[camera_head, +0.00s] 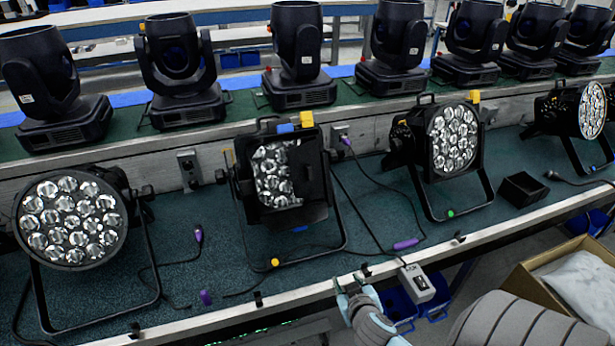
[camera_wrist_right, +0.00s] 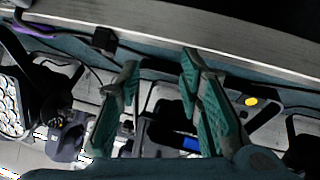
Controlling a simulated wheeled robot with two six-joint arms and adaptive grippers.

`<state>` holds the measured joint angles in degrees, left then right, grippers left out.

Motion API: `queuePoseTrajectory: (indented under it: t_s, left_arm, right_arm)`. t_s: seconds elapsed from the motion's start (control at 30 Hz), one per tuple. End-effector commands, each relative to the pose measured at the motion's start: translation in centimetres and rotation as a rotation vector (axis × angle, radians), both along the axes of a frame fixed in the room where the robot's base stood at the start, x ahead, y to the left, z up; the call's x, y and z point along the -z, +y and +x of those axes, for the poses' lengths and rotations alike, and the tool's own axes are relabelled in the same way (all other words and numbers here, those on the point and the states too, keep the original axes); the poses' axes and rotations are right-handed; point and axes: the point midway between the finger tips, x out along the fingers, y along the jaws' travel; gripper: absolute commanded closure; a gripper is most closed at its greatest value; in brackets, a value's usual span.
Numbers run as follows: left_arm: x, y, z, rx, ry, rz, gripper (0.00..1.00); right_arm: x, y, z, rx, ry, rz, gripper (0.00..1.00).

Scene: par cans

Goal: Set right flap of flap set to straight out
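The flap set (camera_head: 300,216) is a group of black panels on the front of the middle par can (camera_head: 273,176). Its right flap (camera_head: 314,178) is a dark panel along the lens's right side and seems to cover part of the lens; its exact angle is hard to tell. My right gripper (camera_head: 355,284) is at the table's front edge, below and right of the flap set and apart from it. In the right wrist view my right gripper (camera_wrist_right: 160,72) has its green-padded fingers spread with nothing held. My left gripper is not in view.
Par cans stand at left (camera_head: 70,222) and right (camera_head: 455,140). A grey box (camera_head: 416,283) hangs at the table edge beside my gripper. Cables and a purple connector (camera_head: 405,244) lie on the green table. Moving-head lights (camera_head: 298,55) line the rear shelf. A cardboard box (camera_head: 530,283) is at right.

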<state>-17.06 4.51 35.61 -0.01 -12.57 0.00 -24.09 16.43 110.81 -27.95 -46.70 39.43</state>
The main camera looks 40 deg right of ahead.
Motion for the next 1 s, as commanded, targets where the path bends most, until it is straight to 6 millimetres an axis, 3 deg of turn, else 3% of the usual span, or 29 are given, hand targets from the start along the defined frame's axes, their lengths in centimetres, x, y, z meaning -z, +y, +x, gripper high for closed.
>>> queuePoseTrajectory:
  t_s: [0.03,0.1,0.2,0.27,0.47,0.7,0.8,1.0]
  left_arm:
    - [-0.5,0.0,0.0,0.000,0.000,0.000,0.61]
    - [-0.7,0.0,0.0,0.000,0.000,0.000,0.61]
    - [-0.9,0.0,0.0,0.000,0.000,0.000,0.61]
    - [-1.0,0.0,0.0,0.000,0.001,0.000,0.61]
    - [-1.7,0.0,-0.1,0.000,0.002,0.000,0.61]
    - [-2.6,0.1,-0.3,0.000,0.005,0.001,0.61]
    - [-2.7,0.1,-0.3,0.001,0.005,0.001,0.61]
    - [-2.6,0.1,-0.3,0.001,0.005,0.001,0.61]
  right_arm:
    - [-4.7,-0.9,2.2,0.005,-0.146,-0.026,0.67]
    - [-10.7,-1.3,4.9,-0.011,-0.362,-0.037,0.67]
    - [-17.0,-0.7,7.1,-0.074,-0.581,-0.024,0.67]
    - [-19.0,-0.3,7.8,-0.105,-0.650,-0.014,0.67]
    - [-20.0,-1.0,10.9,-0.117,-0.684,-0.004,0.67]
    - [-19.9,-3.4,17.7,-0.115,-0.681,-0.004,0.67]
    - [-19.7,-4.1,19.7,-0.116,-0.680,-0.004,0.67]
    - [-19.6,-4.7,21.4,-0.117,-0.678,-0.002,0.67]
